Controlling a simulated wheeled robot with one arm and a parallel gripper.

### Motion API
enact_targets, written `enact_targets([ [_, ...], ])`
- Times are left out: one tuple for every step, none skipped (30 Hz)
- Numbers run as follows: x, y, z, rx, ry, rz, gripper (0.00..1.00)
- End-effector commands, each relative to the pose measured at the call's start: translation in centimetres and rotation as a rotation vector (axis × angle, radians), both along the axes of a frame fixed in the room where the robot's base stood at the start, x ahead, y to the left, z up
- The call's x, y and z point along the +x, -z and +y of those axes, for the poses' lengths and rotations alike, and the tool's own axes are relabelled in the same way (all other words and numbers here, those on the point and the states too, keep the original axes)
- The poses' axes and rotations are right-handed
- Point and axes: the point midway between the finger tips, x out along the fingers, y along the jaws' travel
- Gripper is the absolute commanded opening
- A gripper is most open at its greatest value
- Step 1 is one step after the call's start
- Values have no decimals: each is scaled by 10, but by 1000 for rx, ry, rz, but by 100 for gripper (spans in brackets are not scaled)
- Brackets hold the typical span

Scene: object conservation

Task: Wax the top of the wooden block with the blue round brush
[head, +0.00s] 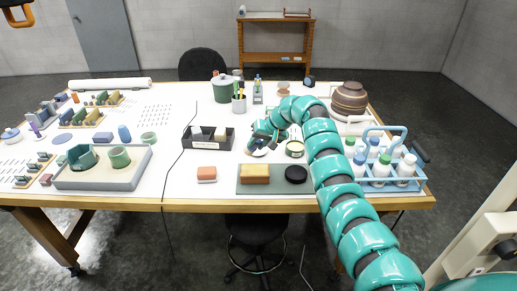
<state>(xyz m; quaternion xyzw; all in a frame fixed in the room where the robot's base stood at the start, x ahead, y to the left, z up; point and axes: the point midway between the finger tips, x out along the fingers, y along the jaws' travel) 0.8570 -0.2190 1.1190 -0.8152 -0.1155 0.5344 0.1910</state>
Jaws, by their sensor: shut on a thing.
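The wooden block (255,173), yellow-brown, lies on a dark grey mat (275,189) at the table's front edge. A black round disc (296,174) lies to its right on the mat. A small open round tin (294,149) with a pale label stands behind the mat. My gripper (257,146) points down behind the block, left of the tin. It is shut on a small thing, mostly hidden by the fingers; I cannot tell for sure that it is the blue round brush. A pale patch shows just under the fingers. The gripper is apart from the block.
A dark divided tray (208,147) stands left of my gripper, with an orange-brown block (206,173) in front of it. A blue bottle carrier (384,185) stands at the right, a brown stacked pot (349,98) behind it. A grey tray with cups (104,180) is at the left.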

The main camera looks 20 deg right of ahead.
Motion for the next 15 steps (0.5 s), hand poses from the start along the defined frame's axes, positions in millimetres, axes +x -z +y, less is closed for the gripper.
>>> enact_targets([
  [0,-6,1,-1,-1,-2,7],
  [1,-9,1,-1,-2,-2,7],
  [1,-13,1,-1,-2,-3,7],
  [1,-16,2,-1,-2,-3,7],
  [1,-19,2,-1,-2,-3,7],
  [1,-22,3,0,-2,-3,7],
  [1,-25,3,0,-2,-4,7],
  [1,-27,4,0,-2,-4,7],
  [1,-30,4,1,-2,-3,7],
  [1,-32,5,1,-2,-3,7],
  [1,-33,5,1,-2,-3,7],
  [1,-34,5,1,-2,-3,7],
  [1,-35,5,1,-3,-2,7],
  [1,-35,5,1,-3,-2,7],
  [1,-35,5,1,-3,-2,7],
])
